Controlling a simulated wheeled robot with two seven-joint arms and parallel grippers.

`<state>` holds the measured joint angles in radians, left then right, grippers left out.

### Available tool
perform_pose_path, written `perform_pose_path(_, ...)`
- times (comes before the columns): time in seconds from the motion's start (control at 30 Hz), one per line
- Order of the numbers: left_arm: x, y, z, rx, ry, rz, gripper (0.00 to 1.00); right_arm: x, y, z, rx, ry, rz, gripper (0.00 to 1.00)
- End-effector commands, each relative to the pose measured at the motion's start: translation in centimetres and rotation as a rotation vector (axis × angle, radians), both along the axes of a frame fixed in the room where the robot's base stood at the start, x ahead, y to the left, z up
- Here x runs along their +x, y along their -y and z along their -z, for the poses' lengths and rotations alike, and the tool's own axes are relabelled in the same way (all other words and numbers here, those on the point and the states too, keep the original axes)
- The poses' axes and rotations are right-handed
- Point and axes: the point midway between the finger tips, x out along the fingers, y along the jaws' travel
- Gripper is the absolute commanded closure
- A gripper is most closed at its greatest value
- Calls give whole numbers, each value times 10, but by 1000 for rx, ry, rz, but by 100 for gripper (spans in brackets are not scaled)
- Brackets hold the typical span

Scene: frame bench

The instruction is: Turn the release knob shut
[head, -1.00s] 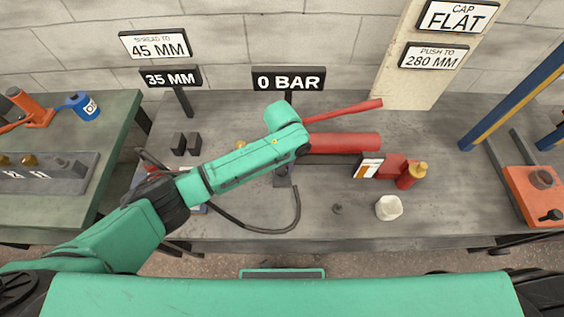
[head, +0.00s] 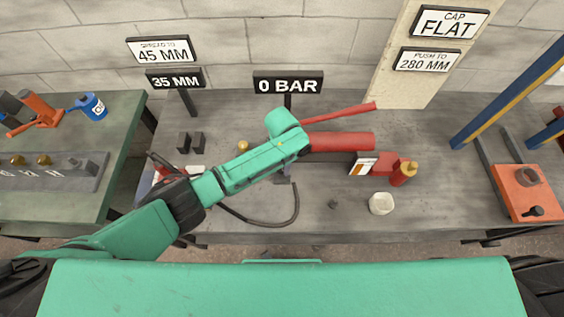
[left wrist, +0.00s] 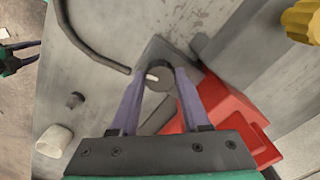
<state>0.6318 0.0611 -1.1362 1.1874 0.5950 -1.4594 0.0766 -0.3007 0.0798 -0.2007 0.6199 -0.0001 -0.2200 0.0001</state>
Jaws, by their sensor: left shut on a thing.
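The release knob (left wrist: 160,77) is a small dark round knob with a white mark, on a grey block. In the left wrist view, the purple fingers of my left gripper (left wrist: 161,72) are shut on it, one on each side. In the head view, my left arm covers the knob and the fingertips. The red pump cylinder (head: 342,142) and its raised red lever (head: 340,113) extend to the right of my arm. A sign (head: 288,83) behind reads 0 BAR.
A black hose (head: 265,222) curves over the bench below my arm. An orange base (head: 520,190) stands far right. The front right bench top is mostly clear.

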Motion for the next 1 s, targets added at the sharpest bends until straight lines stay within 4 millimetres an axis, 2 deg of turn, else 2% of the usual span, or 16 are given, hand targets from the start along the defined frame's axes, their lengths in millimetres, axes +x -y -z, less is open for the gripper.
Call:
perform_pose_path(0.4, 1, 1, -2, -2, 2, 216, 100, 0, 0, -6, -1, 1, 0, 50)
perform_pose_path(0.97, 2, 1, -2, -2, 5, 251, 100, 1, 1, -7, -1, 1, 1, 50)
perform_pose_path(1.0, 2, 1, -2, -2, 5, 251, 42, 1, 1, -7, -1, 1, 1, 50)
